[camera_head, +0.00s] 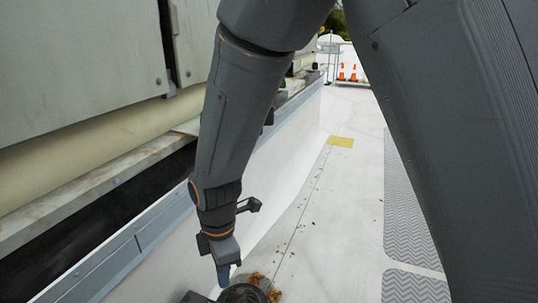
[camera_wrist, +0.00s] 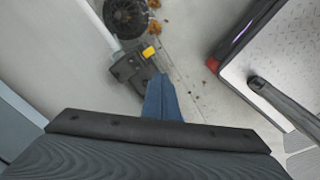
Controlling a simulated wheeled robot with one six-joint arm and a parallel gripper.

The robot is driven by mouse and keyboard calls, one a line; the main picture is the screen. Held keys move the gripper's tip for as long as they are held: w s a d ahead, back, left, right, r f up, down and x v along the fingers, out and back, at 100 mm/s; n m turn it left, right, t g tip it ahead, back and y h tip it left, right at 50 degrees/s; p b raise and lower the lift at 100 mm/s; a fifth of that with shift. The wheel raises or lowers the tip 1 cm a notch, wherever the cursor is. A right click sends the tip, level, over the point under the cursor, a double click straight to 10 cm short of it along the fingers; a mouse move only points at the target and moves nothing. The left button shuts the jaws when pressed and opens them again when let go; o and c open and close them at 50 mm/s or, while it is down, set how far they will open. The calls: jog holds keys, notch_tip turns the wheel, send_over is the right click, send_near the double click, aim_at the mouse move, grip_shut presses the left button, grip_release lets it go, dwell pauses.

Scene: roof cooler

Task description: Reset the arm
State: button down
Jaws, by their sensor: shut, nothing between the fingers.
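My gripper (camera_head: 224,274) hangs low in the head view, pointing down beside the white curb wall (camera_head: 275,165). In the wrist view its blue fingers (camera_wrist: 162,100) are together with nothing between them. A dark device (camera_wrist: 132,66) with a yellow tab lies just past the fingertips in the wrist view. I cannot tell whether the fingers touch it. A round black part (camera_wrist: 126,16) sits beyond it. The same round part shows at the bottom of the head view (camera_head: 243,293), partly cut off.
Large grey panels (camera_head: 80,65) stand on the left above the curb. The white roof floor (camera_head: 335,230) is mostly clear, with brown leaves (camera_head: 274,295), a yellow patch (camera_head: 340,142) and grey walkway pads (camera_head: 408,205). Orange cones (camera_head: 341,72) stand far back. A box with a red corner (camera_wrist: 270,50) is at right in the wrist view.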

jog(key=s+d+r+m+y, duration=0.1)
jog(key=s+d+r+m, duration=0.4)
jog(key=s+r+m, duration=0.3)
jog(key=s+d+r+m, duration=0.5)
jog(key=r+m, duration=0.3)
jog(key=m, duration=0.2)
jog(key=d+r+m+p, duration=0.2)
jog(key=d+r+p, duration=0.8)
jog(key=p, duration=0.6)
jog(key=d+r+m+h+p, duration=0.1)
jog(key=d+r+m+p, duration=0.2)
jog(key=d+r+p, duration=0.7)
notch_tip(320, 180, up, 5)
jog(key=p, duration=0.7)
jog(key=shift+s+r, duration=0.15)
jog(key=shift+s, duration=0.05)
